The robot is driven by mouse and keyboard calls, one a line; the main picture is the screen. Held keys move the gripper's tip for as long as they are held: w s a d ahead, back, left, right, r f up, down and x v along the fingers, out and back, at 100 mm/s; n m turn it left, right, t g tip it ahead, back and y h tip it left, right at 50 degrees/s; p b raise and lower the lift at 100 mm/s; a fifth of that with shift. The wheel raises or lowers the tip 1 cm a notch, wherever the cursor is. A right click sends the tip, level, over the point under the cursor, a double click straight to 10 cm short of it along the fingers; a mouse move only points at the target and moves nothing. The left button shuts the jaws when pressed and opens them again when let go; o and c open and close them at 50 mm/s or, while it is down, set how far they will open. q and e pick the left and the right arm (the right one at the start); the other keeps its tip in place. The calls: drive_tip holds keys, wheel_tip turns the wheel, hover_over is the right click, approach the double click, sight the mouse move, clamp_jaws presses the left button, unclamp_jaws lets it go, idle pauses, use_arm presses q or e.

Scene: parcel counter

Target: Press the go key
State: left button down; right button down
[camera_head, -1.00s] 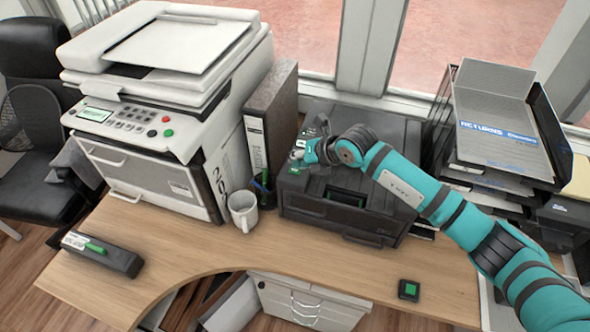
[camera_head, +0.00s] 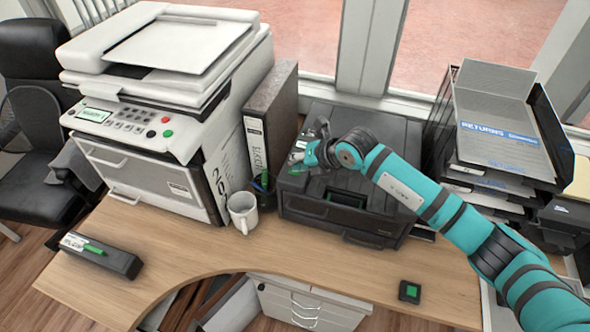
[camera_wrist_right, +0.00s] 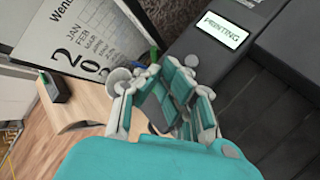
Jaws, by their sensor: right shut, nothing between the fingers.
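A black printer (camera_head: 345,215) stands on the desk, right of the binder. My right gripper (camera_head: 303,153) is over the left part of its top, shut and empty. In the right wrist view my gripper (camera_wrist_right: 152,82) is beside a lit display (camera_wrist_right: 222,30) reading "PRINTING" on a dark top. I cannot make out a go key there; the fingers cover part of that area, and contact cannot be told. A white copier (camera_head: 140,165) has a round green key (camera_head: 168,133) and a red one. A black block with a green square (camera_head: 410,291) lies at the front right. My left gripper is not in view.
A white mug (camera_head: 242,209) and a dark binder (camera_head: 270,115) stand between the copier and the printer. Stacked trays (camera_head: 500,135) are at the right. A black box with a green pen (camera_head: 100,255) lies front left. The front middle desk is clear.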

drive_tip(key=shift+r+p, duration=0.3)
drive_tip(key=shift+r, duration=0.3)
drive_tip(key=shift+r, duration=0.1)
wheel_tip(320, 180, up, 6)
drive_tip(key=p, duration=0.4)
idle(0.6)
